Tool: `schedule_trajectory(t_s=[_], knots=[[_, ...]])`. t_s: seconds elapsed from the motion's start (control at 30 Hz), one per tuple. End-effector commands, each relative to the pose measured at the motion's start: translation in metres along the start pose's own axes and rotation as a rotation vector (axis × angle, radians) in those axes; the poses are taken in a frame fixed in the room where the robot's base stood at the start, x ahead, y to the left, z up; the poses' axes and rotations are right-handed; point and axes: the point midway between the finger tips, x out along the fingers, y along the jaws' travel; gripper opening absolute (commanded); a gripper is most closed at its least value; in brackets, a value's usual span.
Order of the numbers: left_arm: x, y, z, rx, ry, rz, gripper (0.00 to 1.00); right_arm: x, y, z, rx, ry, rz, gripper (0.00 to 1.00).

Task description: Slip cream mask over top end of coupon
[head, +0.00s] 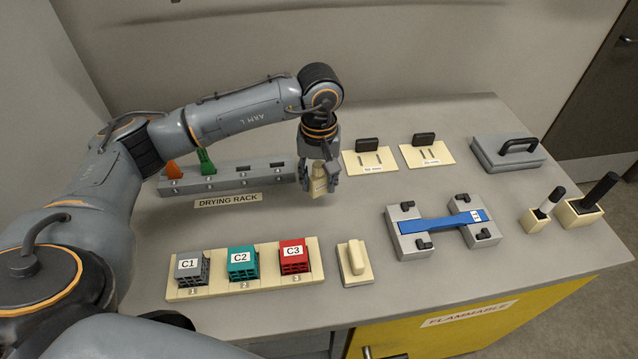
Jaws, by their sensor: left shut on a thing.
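My left gripper (319,182) points down just right of the drying rack and is shut on a small cream piece, likely the cream mask (319,177). The piece is partly hidden between the fingers, and I cannot tell whether it touches the table. A blue dog-bone-shaped bar, likely the coupon (440,226), lies across a grey clamp fixture (410,240) at right of centre, with a white label on its right end. The gripper is up and left of the bar, apart from it. My right gripper is out of view.
The drying rack (228,180) holds an orange and a green piece. C1, C2 and C3 blocks sit on a cream tray (210,290). A cream block (355,260), two slotted plates (370,161), (428,154), a black-handled grey block (508,153) and two holders (535,219), (580,216) stand around.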

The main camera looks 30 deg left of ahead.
Motion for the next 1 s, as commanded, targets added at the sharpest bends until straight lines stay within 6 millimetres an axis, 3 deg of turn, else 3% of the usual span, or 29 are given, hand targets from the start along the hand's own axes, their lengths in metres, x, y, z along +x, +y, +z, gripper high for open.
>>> schedule_trajectory(t_s=[0.27,0.43,0.83,0.87,0.9,0.97,1.0], knots=[[0.017,0.0,-0.011,0.002,-0.003,-0.001,0.27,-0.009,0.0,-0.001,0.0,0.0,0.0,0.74],[0.04,0.0,-0.011,0.001,-0.003,-0.001,0.27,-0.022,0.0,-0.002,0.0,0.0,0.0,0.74],[0.049,0.001,-0.012,0.001,0.001,0.001,0.27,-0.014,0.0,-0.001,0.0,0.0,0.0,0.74],[0.048,0.001,-0.012,0.001,0.001,0.001,0.45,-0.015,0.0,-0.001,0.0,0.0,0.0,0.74],[0.047,0.001,-0.011,0.001,0.001,0.001,0.53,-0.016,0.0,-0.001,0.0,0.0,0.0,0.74],[0.047,0.001,-0.011,0.001,0.001,0.001,0.63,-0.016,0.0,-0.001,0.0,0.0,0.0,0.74],[0.047,0.001,-0.011,0.001,0.001,0.001,0.63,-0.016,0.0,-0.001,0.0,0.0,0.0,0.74]])
